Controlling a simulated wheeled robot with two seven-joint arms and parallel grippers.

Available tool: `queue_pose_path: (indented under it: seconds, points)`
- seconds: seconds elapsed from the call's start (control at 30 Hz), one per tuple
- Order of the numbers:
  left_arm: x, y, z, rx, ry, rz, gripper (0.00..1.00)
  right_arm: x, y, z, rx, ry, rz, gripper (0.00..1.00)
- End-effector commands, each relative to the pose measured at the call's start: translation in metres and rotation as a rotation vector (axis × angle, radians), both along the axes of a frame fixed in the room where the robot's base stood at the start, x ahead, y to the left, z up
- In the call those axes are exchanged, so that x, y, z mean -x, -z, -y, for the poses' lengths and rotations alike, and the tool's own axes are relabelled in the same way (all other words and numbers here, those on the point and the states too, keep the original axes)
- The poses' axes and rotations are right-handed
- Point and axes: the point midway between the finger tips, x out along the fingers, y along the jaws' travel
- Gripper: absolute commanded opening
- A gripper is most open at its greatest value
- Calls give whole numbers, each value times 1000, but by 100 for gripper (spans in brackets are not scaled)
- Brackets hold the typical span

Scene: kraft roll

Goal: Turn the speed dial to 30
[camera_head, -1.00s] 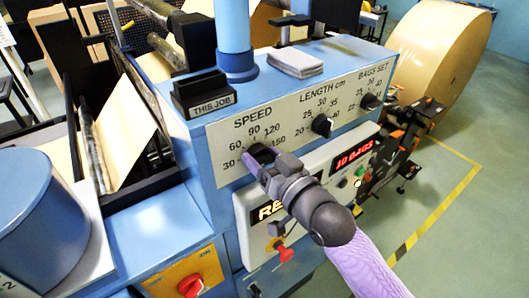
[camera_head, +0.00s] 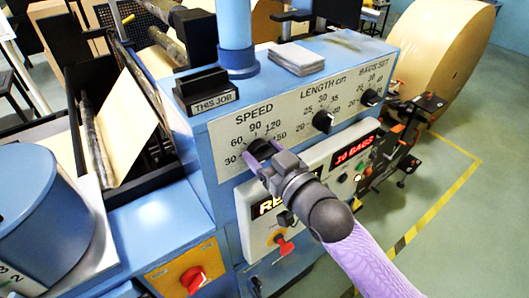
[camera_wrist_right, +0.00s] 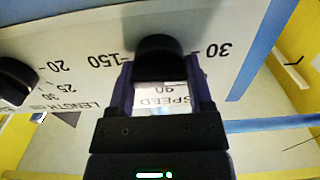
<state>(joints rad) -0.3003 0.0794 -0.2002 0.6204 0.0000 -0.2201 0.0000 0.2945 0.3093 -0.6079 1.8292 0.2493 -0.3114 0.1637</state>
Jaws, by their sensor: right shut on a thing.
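The black speed dial (camera_head: 262,149) sits on the white panel of the blue machine, with marks 30, 60, 90, 120 and 150 around it. My right gripper (camera_head: 258,158) is at the dial, shut on it. In the right wrist view the dial (camera_wrist_right: 158,57) lies between the two fingertips of the gripper (camera_wrist_right: 163,72), with 30 and 150 to either side. The dial's pointer is hidden, so I cannot tell its setting. My left gripper is not in view.
The length dial (camera_head: 322,121) and bags-set dial (camera_head: 370,97) are to the right on the same panel. Below are a red display (camera_head: 356,148) and a red knob (camera_head: 284,245). A "THIS JOB" holder (camera_head: 207,93) and stacked cards (camera_head: 291,59) stand on top.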

Motion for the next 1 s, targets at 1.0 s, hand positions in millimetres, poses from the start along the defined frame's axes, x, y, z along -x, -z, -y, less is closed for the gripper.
queue_pose_path:
  seconds: [1.0]
  points:
    - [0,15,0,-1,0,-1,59,80,1,58,0,0,0,100]
